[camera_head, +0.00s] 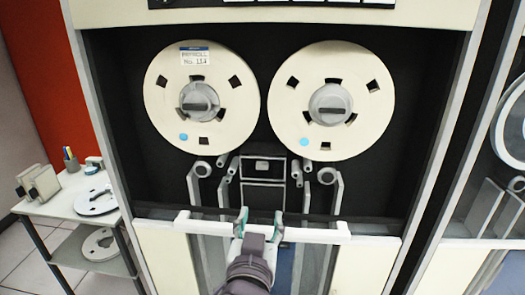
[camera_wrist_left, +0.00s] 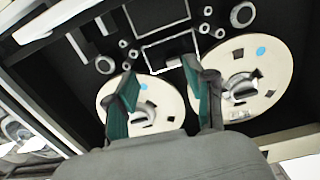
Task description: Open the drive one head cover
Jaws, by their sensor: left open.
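The tape drive in front of me has two cream reels, a left one (camera_head: 170,110) with a paper label and a right one (camera_head: 360,85). Between and below them is the head area, with a small grey frame-like piece (camera_head: 262,165) that may be the head cover; I cannot tell whether it is open. My left gripper (camera_head: 260,216) is open, with its green-padded fingers pointing up at the white horizontal bar below the head area. Nothing shows between the fingers. In the left wrist view the gripper (camera_wrist_left: 165,85) is also open, with the reels beyond it. My right gripper is not in view.
The white bar (camera_head: 315,236) crosses the drive's front, with cream panels below it. A small table (camera_head: 60,208) with loose reels and a pen cup stands at the left. Another drive (camera_head: 480,235) stands close at the right.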

